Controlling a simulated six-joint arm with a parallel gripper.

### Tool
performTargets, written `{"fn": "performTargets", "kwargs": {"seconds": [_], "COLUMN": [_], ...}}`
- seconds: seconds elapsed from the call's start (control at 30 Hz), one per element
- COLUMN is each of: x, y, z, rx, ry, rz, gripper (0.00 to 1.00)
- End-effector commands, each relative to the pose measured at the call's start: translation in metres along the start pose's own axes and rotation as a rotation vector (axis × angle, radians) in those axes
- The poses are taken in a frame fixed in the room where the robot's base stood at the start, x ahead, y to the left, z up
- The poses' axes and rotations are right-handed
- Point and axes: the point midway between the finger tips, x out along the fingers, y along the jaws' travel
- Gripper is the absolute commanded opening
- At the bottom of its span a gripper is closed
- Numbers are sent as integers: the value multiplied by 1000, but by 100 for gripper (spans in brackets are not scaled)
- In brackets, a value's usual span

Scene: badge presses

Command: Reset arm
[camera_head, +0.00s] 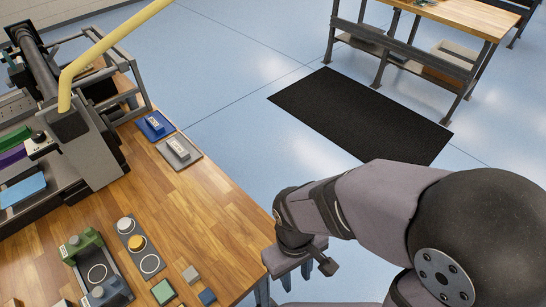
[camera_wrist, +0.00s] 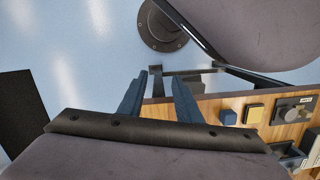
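My arm reaches in from the right in the head view, bent down beside the right edge of the wooden table (camera_head: 219,213). My gripper (camera_head: 296,272) hangs just off that edge, over the floor. In the wrist view its two dark blue fingers (camera_wrist: 160,77) stand apart with nothing between them, so it is open and empty.
Blue (camera_head: 155,125) and grey (camera_head: 180,151) pads lie farther back. A large machine (camera_head: 75,140) fills the left. A black mat (camera_head: 360,115) lies on open floor.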

Motion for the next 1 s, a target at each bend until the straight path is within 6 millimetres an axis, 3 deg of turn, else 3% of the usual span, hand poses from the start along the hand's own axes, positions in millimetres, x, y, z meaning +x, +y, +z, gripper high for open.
{"fn": "performTargets", "kwargs": {"seconds": [0.2,0.4,0.6,1.0], "x": [-21,-28,-27,-27], "y": [64,102,116,117], "z": [-2,8,15,16], "rx": [302,483,554,559], "ry": [98,135,134,133], "rz": [-26,-32,-37,-38], "gripper": [31,31,31,31]}}
